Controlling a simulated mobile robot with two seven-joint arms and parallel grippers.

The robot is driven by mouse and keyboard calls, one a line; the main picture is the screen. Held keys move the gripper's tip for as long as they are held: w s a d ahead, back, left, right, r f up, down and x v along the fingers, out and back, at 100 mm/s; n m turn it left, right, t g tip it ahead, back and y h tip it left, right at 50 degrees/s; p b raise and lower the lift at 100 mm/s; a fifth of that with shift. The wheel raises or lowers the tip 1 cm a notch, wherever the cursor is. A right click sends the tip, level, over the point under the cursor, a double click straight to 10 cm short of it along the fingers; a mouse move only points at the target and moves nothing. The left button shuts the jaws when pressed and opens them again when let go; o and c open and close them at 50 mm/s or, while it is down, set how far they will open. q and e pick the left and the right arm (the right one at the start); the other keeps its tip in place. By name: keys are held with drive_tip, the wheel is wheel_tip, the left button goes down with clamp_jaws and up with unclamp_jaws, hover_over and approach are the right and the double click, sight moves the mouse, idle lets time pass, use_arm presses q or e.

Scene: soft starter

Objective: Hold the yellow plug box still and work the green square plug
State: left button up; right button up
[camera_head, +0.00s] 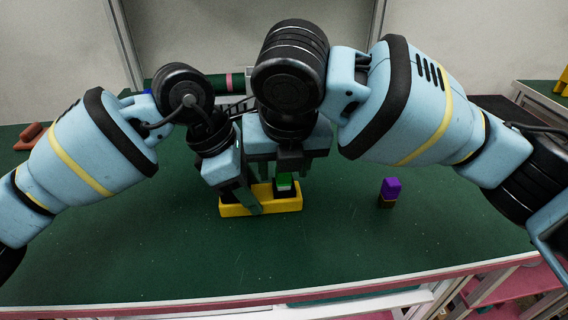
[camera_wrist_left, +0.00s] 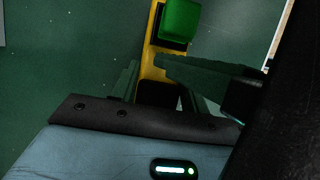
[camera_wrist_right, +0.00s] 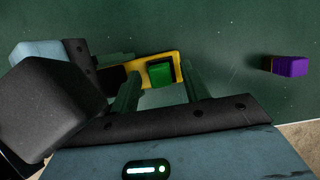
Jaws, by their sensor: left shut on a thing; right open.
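The yellow plug box (camera_head: 236,210) lies on the green table in front of me. The green square plug (camera_head: 284,180) stands in its right part; it also shows in the left wrist view (camera_wrist_left: 179,20) and the right wrist view (camera_wrist_right: 160,73). My left gripper (camera_head: 250,203) is shut on the yellow plug box, its fingers across the box's wall left of the plug. My right gripper (camera_wrist_right: 158,92) is open above the box. Its fingers are on either side of the green square plug, apart from it as far as I can tell.
A purple block with a dark and yellow base (camera_head: 389,192) stands alone on the table to the right; it also shows in the right wrist view (camera_wrist_right: 290,66). A reddish-brown object (camera_head: 30,136) lies at the far left. The front of the table (camera_head: 200,260) is clear.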

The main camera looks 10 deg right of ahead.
use_arm(q)
drive_tip(key=o, duration=1.3)
drive_tip(key=shift+c, duration=0.2)
use_arm(e)
drive_tip(key=v, duration=1.2)
use_arm(q)
drive_tip(key=v, duration=1.2)
